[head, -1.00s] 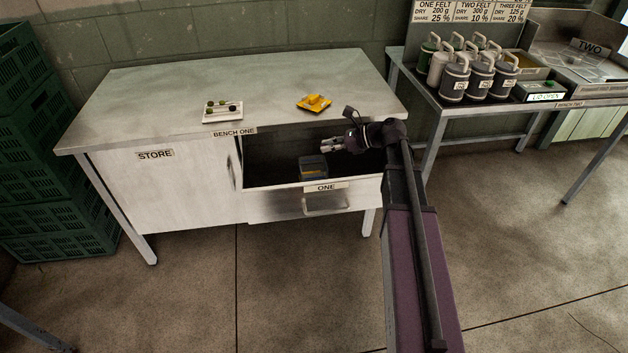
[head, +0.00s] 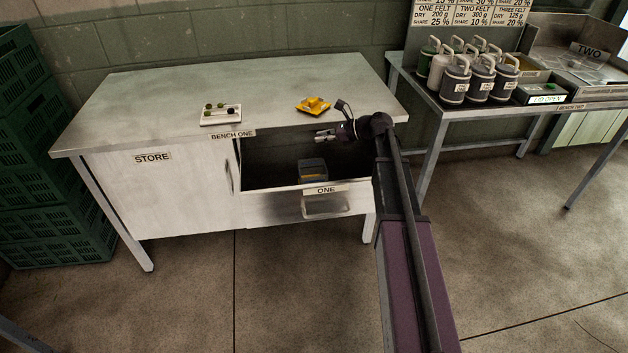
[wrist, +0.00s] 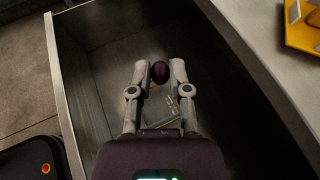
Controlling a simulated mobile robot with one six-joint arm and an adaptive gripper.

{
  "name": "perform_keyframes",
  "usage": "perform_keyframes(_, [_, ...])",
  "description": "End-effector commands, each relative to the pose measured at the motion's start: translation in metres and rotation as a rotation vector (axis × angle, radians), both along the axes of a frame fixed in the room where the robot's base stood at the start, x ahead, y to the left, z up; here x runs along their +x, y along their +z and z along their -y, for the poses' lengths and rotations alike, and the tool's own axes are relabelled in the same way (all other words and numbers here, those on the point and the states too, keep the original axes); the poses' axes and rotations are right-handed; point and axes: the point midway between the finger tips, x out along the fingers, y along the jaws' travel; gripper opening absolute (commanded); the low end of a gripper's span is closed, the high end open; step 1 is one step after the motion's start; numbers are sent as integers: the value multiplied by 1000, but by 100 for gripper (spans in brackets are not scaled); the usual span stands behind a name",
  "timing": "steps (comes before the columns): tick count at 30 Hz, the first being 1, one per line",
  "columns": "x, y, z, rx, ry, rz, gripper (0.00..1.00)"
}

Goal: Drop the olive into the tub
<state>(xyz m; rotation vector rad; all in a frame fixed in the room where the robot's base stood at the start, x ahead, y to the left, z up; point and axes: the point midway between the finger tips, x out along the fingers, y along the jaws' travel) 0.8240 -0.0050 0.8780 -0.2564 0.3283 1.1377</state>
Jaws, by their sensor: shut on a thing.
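My gripper (wrist: 157,80) is shut on a dark purple olive (wrist: 160,72), which sits between its fingertips in the wrist view. In the head view my gripper (head: 322,136) is above the open drawer, a little behind and above the grey tub; the olive is too small to make out there. The grey tub (head: 313,166) with a yellow patch stands in the drawer marked ONE.
The open drawer (head: 268,207) has walls around the tub and the bench top (head: 250,88) behind it. A white tray (head: 221,117) with several olives and a yellow dish (head: 313,106) stand on the bench. Several lidded jars (head: 480,78) stand on the right bench.

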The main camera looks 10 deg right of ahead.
Motion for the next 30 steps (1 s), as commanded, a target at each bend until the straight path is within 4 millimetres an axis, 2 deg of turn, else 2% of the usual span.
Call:
perform_keyframes(21, [0, -49, -1, 0, 2, 0, 11])
perform_keyframes(30, [0, -59, -2, 0, 2, 0, 11])
